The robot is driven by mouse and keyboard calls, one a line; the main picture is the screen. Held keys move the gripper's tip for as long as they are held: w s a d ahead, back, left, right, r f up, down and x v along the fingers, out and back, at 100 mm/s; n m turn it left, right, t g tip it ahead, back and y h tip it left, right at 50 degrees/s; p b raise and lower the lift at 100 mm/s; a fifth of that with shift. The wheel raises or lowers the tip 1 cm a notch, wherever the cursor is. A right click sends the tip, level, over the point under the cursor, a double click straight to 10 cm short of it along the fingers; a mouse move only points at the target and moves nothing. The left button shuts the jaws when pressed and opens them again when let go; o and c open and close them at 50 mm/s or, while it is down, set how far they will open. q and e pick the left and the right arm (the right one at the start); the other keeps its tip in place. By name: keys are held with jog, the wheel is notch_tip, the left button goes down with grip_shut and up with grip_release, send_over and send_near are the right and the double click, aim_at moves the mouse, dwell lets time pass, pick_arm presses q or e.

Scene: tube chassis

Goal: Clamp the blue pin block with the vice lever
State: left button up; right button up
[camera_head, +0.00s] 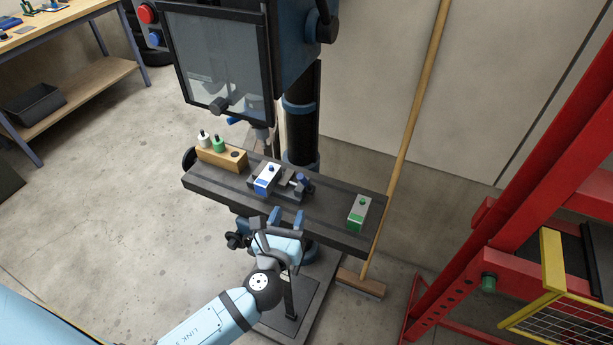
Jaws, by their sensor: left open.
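The blue pin block (264,181), a pale block with a blue front mark and a blue pin on top, sits at the vice (286,188) on the drill press table. The vice is dark, with a screw to the right of the block. Its lever (305,182) looks like the blue-tipped part at the right end. Whether the jaws touch the block is too small to tell. My left gripper (286,219) is open and empty, at the table's front edge, just below the vice in the picture. Its two blue-grey fingers point up toward the vice. My right gripper is out of view.
The dark drill press table (325,217) also holds a green-marked block (359,212) at right and a wooden holder (222,158) with white and green pieces at left. The drill guard (218,60) hangs above. A broom (405,140) leans behind, and a red frame (520,190) stands right.

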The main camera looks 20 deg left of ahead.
aim_at(302, 179)
pick_arm(q)
jog(key=w, duration=0.4)
jog(key=w+a+p, duration=0.1)
jog(key=w, duration=0.7)
jog(key=shift+a, duration=0.35)
grip_shut()
